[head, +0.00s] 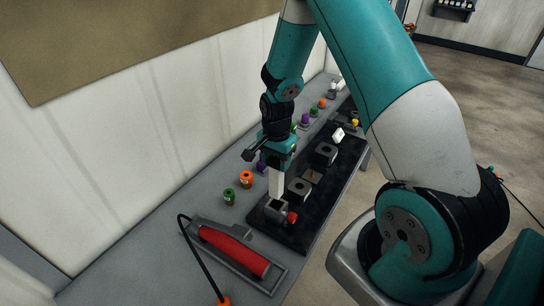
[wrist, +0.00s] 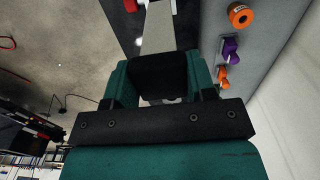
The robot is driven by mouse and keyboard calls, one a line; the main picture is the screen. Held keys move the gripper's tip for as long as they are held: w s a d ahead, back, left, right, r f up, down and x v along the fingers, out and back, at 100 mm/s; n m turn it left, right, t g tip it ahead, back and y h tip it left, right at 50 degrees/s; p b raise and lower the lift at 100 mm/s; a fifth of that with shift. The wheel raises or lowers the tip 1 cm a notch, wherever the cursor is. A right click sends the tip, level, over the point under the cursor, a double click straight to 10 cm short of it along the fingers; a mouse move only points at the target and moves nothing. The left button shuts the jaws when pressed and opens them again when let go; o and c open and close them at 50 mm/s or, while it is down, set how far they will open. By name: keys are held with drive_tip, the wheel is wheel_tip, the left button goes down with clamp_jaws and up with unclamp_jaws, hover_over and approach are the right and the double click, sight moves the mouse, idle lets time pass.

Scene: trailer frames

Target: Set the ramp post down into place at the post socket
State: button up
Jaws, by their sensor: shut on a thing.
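The ramp post, a pale square bar (head: 276,183), hangs upright below my gripper (head: 280,160) in the head view. My gripper is shut on its upper end. The post's lower end meets the opening of a grey square block, which looks like the post socket (head: 278,211), at the near end of the black board. I cannot tell whether the end is inside the socket or just above it. In the wrist view the pale post (wrist: 158,28) extends away from between my gripper's teal fingers (wrist: 157,72); its far end is cut off.
A red cylinder (head: 234,251) lies in a grey tray left of the black board (head: 319,205). A red knob (head: 292,217) is beside the socket. More grey blocks (head: 299,188) stand farther along the board. Orange, green and purple pieces (head: 246,179) line the bench by the wall.

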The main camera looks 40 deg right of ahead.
sight(276, 187)
drive_tip(key=shift+d+f, duration=0.1)
idle(0.4)
drive_tip(key=shift+f+b, duration=4.45)
drive_tip(key=shift+f, duration=1.2)
drive_tip(key=o, duration=1.5)
wheel_tip(276, 187, up, 17)
drive_tip(key=b, duration=0.3)
drive_tip(key=shift+r, duration=0.2)
drive_tip(key=shift+s, duration=0.1)
